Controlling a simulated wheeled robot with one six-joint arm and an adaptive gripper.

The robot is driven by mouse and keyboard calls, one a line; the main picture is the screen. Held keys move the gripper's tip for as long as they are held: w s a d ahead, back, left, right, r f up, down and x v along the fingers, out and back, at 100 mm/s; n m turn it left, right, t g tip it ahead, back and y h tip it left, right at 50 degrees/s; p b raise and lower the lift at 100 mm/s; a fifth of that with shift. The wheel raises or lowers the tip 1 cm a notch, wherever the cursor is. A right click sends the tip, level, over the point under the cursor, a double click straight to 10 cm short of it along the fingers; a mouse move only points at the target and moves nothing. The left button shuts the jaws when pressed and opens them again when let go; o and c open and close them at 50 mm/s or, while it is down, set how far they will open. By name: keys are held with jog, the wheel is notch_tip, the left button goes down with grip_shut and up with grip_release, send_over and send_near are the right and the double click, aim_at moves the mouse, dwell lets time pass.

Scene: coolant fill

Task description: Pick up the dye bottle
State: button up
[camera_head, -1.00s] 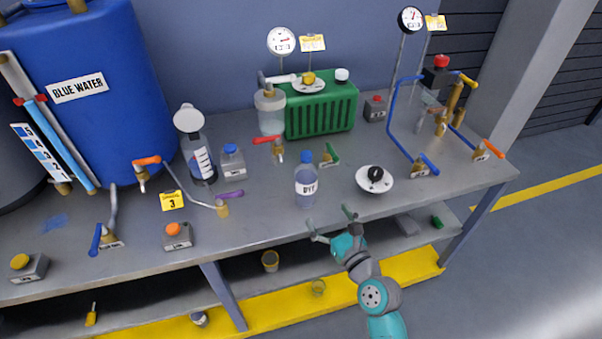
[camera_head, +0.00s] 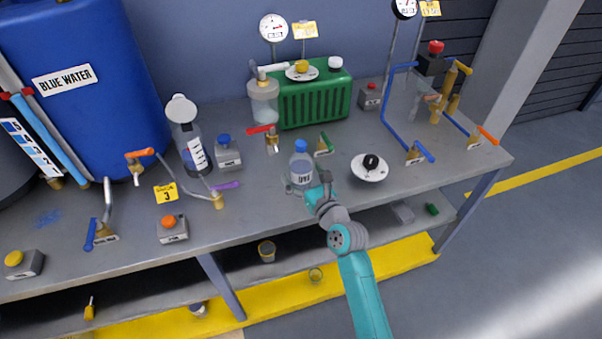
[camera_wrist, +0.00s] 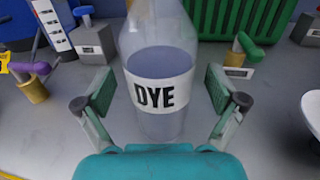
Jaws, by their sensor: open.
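The dye bottle (camera_head: 301,161) stands upright on the grey bench. It is clear, with a blue cap, a white label and pale bluish liquid. In the wrist view the bottle (camera_wrist: 158,64) fills the middle, its label reading DYE, and its cap is out of frame. My gripper (camera_head: 308,188) is at the bottle's near side in the head view. In the wrist view my gripper (camera_wrist: 162,98) is open, with one finger pad on each side of the bottle at about label height. Gaps show between the pads and the bottle.
A green radiator-like tank (camera_head: 315,98) stands behind the bottle. A green-handled valve (camera_head: 323,147) and a red-handled valve (camera_head: 271,141) are close behind it. A white disc with a black knob (camera_head: 369,168) sits to the right. A purple-handled valve (camera_head: 219,197) is to the left.

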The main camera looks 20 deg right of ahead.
aim_at(304, 147)
jog(key=shift+w+a, duration=0.1)
jog(key=shift+w, duration=0.35)
jog(key=c, duration=1.7)
jog(key=shift+o, duration=0.2)
notch_tip(304, 147, up, 10)
jog(key=shift+r, duration=0.1)
